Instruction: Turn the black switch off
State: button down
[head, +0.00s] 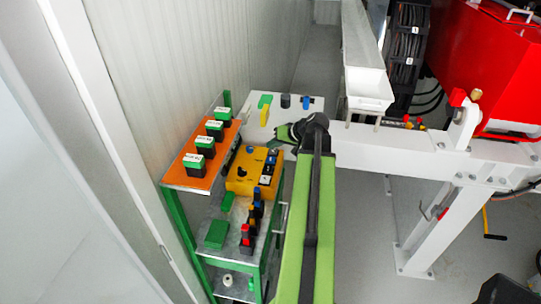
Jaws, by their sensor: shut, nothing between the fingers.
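A yellow box (243,180) sits on the green-framed shelf rack, with a small black knob (249,149) and a few blue and white parts on its top. Another black knob-like piece (285,101) stands on the white surface behind it. I cannot tell which of these is the black switch, or its on/off position. My gripper (274,142) is shut and empty. It reaches left from the end of my green arm, just above and right of the yellow box's far edge in the picture. Contact with the box cannot be made out.
An orange shelf (177,177) with several green-and-black blocks is at the left. Green, yellow and blue pieces stand on the white surface (301,117). Several coloured connectors stand on the lower shelf. White beams (395,151) and a red machine (480,60) occupy the right.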

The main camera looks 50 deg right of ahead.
aim_at(241, 174)
jog(key=u, duration=0.05)
jog(key=k, duration=1)
jog(key=z, duration=0.05)
